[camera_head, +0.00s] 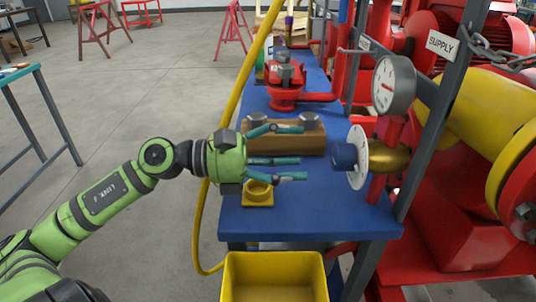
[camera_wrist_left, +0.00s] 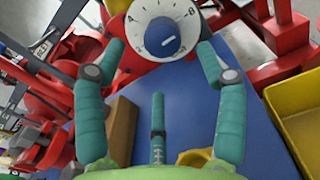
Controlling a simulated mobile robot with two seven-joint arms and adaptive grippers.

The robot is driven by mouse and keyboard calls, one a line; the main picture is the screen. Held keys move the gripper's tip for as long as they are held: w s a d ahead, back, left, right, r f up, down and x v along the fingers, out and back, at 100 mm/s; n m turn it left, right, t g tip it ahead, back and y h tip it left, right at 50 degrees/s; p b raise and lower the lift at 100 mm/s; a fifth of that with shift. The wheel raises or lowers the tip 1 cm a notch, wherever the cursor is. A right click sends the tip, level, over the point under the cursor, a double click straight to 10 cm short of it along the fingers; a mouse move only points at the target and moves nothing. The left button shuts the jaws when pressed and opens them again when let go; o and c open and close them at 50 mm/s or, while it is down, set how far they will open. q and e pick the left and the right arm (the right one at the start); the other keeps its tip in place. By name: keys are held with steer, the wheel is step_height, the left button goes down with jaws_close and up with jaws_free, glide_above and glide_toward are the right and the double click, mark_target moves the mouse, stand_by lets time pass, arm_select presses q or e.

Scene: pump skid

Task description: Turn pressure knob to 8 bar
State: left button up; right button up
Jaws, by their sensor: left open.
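The pressure knob (camera_head: 344,156) is blue and sits in front of a round white dial (camera_head: 358,144) on a brass body (camera_head: 388,160). In the left wrist view the dial (camera_wrist_left: 148,14) is at the top, partly cut off, with the blue knob (camera_wrist_left: 162,38) at its centre; I cannot read the setting surely. My left gripper (camera_head: 300,153) is open and empty, its teal fingers pointing right toward the knob, with a clear gap between. In the wrist view its fingers (camera_wrist_left: 161,52) spread below and beside the dial. My right gripper is out of view.
A gauge (camera_head: 393,84) is above the knob, beside a grey post (camera_head: 440,90). A brown block (camera_head: 310,140) and a yellow fixture (camera_head: 258,192) stand on the blue bench (camera_head: 300,222) near my fingers. A yellow bin (camera_head: 274,258) is in front, a yellow hose (camera_head: 232,105) behind my wrist.

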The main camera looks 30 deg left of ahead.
arm_select(q)
steer(key=shift+v, duration=1.85)
